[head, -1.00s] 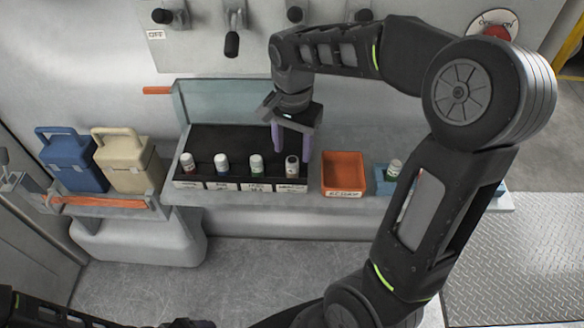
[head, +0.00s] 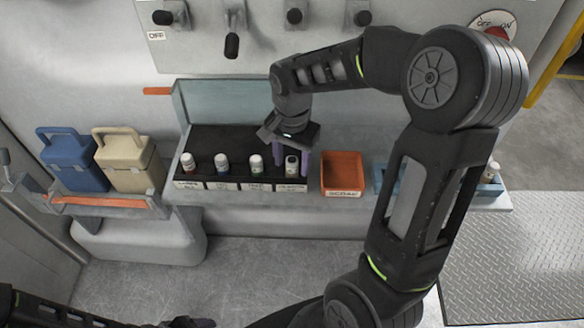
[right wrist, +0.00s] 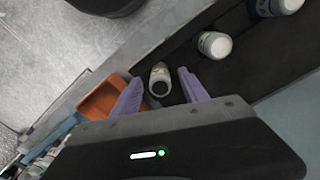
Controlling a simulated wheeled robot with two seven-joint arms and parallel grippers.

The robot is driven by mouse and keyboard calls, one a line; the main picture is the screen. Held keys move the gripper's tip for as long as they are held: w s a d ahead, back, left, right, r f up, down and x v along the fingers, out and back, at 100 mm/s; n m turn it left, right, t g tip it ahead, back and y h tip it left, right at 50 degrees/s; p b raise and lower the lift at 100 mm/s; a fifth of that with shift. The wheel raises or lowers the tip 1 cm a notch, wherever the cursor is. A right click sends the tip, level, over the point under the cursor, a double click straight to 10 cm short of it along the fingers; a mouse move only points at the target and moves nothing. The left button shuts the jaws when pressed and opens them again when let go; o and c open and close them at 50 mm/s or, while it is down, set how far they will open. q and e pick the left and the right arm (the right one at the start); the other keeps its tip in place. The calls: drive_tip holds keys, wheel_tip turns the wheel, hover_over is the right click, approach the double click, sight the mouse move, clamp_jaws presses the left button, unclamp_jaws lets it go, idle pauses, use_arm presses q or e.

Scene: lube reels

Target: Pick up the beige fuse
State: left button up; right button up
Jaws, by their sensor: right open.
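Several small cylindrical fuses stand in a row at the front of a black rack (head: 225,140). My left gripper (head: 190,323) shows only partly at the bottom edge.
An orange bin (head: 343,172) stands just right of the rack. A blue tray (head: 385,180) beyond it is partly hidden by my right arm. Other fuses (head: 256,165) stand close left of the gripper. Blue (head: 72,160) and beige (head: 126,162) containers sit far left.

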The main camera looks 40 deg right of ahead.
drive_tip(key=shift+c, duration=0.2)
clamp_jaws()
idle(0.5)
